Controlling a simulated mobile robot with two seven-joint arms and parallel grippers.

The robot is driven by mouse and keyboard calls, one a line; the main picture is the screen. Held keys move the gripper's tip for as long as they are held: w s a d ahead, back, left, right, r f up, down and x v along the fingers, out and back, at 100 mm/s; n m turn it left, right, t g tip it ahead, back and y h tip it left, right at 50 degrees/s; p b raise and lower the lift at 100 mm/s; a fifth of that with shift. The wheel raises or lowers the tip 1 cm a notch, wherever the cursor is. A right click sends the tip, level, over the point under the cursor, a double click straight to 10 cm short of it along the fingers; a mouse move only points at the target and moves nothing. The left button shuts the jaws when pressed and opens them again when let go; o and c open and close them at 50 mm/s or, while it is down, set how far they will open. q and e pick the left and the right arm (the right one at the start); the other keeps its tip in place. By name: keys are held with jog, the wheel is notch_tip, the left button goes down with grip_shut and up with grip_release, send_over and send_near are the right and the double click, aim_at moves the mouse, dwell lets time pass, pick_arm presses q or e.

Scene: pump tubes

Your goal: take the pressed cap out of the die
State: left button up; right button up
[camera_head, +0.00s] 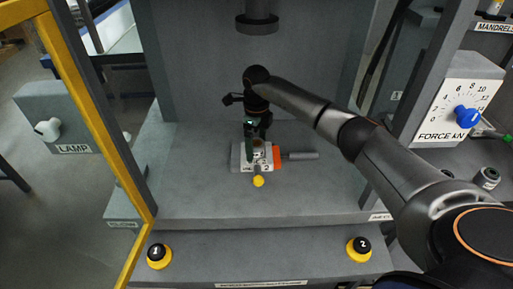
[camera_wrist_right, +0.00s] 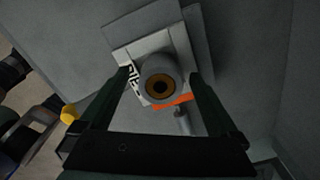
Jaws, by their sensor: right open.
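The die (camera_head: 242,163) is a light grey block on the press bed, with an orange part (camera_head: 277,157) on its right side. My right gripper (camera_head: 252,142) reaches down over the die from above. In the right wrist view, my gripper (camera_wrist_right: 160,76) is open, with one dark finger on each side of a round grey piece (camera_wrist_right: 147,72). That piece has an amber ring (camera_wrist_right: 160,78) around a dark centre. Whether the ring is the pressed cap or part of the die I cannot tell. The die's plate (camera_wrist_right: 178,42) shows behind it. My left gripper is not in view.
The press ram (camera_head: 257,24) hangs above my right arm. A yellow knob (camera_head: 258,181) and a grey rod (camera_head: 302,155) stick out from the die. A yellow-edged guard frame (camera_head: 75,85) stands at the left. Two buttons (camera_head: 159,255) (camera_head: 359,249) sit on the front ledge. The bed around the die is clear.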

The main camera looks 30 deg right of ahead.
grip_shut()
dwell(0.8)
